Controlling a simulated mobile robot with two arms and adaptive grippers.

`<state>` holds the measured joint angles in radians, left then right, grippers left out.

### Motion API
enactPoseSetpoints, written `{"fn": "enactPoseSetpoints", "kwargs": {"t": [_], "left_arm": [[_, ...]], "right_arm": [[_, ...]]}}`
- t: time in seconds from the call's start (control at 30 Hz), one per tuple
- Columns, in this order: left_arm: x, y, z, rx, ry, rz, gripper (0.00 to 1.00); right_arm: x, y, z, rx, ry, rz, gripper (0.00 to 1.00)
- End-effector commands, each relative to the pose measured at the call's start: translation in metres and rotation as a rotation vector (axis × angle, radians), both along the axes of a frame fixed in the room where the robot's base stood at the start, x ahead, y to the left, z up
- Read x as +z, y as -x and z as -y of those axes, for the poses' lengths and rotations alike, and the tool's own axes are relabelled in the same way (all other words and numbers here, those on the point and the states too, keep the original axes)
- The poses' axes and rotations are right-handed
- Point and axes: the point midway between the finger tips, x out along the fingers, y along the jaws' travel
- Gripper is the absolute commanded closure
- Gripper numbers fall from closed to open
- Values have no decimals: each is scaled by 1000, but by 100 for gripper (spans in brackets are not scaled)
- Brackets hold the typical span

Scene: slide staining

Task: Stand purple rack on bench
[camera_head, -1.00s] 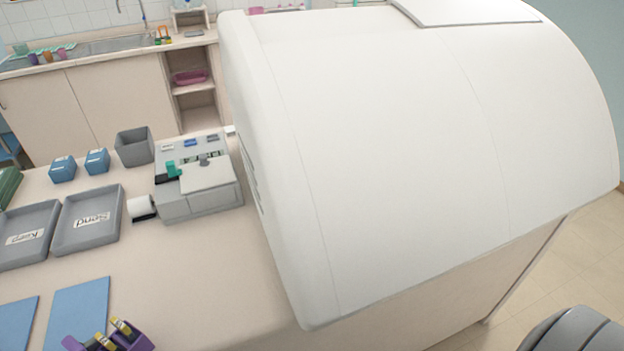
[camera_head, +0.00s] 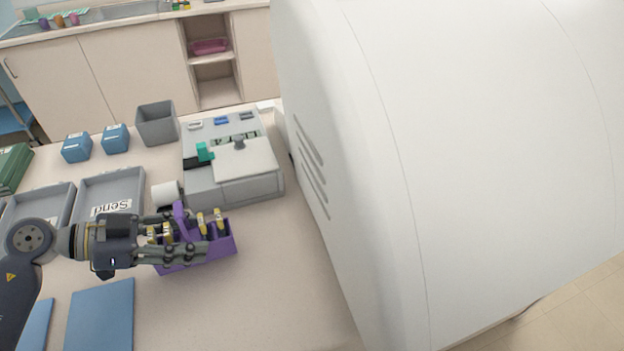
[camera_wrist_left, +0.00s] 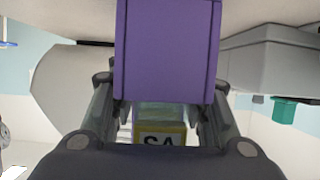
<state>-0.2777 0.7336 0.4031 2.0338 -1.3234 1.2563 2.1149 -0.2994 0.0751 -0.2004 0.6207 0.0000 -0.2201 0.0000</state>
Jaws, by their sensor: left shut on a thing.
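The purple rack (camera_head: 222,244) is over the front part of the bench (camera_head: 250,310) in the head view, in front of the grey instrument. Several slides with yellow labels stick up from it. My left gripper (camera_head: 196,238) comes in from the left and is shut on the rack, one finger along each side. The left wrist view shows the purple rack (camera_wrist_left: 168,50) between the fingers, with a yellow-edged slide label (camera_wrist_left: 160,138) near the palm. Whether the rack's underside touches the bench cannot be told. My right gripper is not in view.
The grey instrument (camera_head: 238,186) with a white roll (camera_head: 166,194) stands just behind the rack. A large white machine (camera_head: 450,180) fills the right. Grey trays (camera_head: 112,187) and blue mats (camera_head: 100,316) lie left. Bench right of the rack is clear.

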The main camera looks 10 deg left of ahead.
Motion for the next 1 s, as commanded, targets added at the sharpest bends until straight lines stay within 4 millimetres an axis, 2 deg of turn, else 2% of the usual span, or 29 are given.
{"fn": "enactPoseSetpoints", "kwargs": {"t": [0.03, 0.13, 0.27, 0.47, 0.8, 1.0], "left_arm": [[0, -3, -9, -10, -1, 7, 84], [8, -5, -20, -27, 4, 14, 84], [15, -9, -20, -39, 10, 21, 84], [20, -26, 16, -41, 15, 25, 84], [21, -65, 96, -40, 17, 24, 84], [18, -81, 128, -38, 15, 21, 84]], "right_arm": [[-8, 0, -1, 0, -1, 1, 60], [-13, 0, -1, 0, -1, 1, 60], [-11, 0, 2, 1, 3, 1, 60], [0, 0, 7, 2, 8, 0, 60], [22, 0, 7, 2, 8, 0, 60], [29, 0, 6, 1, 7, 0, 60]]}}
